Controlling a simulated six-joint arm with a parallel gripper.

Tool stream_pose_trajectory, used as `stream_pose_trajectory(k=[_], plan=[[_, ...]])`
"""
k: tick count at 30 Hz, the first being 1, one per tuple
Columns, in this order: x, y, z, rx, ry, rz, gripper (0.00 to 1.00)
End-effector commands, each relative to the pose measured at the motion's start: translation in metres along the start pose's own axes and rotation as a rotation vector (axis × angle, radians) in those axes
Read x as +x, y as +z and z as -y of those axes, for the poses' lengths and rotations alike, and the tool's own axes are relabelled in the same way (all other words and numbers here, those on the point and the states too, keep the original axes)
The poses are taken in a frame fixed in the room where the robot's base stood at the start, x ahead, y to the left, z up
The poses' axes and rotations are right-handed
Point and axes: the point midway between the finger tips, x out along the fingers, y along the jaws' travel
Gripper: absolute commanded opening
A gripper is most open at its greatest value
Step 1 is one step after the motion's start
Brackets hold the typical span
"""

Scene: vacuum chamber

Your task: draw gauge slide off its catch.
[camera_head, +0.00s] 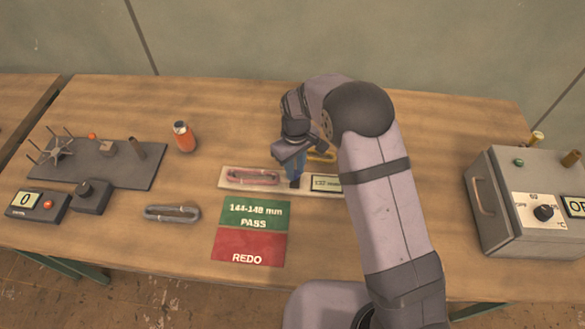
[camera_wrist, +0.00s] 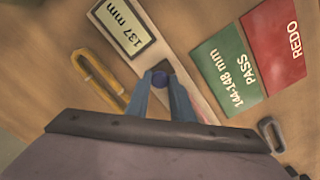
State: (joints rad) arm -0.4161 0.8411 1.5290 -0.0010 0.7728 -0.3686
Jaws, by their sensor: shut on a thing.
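The gauge is a long pale board (camera_head: 225,183) with a readout (camera_head: 327,183) at its right end. In the wrist view the readout (camera_wrist: 125,26) shows 137 mm. My gripper (camera_head: 294,183) reaches down over the board beside the readout. In the wrist view its blue fingers (camera_wrist: 165,84) are shut on the knob. A reddish loop (camera_head: 252,177) lies along the board's left part. The catch cannot be made out; my fingers and arm hide part of the board.
A yellow loop (camera_head: 322,154) lies behind the board and a grey loop (camera_head: 172,213) in front at left. A green PASS and red REDO card (camera_head: 252,232) lies in front. An orange bottle (camera_head: 184,137), a pegged plate (camera_head: 120,172) and a grey box (camera_head: 510,215) stand apart.

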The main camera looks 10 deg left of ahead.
Motion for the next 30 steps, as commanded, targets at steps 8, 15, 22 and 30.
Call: stream_pose_trajectory(k=[8,15,22,30], plan=[[-0.001,-0.001,0.001,0.000,0.000,-0.002,0.40],[-0.003,-0.001,0.000,0.000,0.001,-0.003,0.40],[-0.024,-0.002,0.000,0.000,0.001,-0.006,0.40],[-0.060,-0.002,0.000,0.000,0.001,-0.006,0.40]])
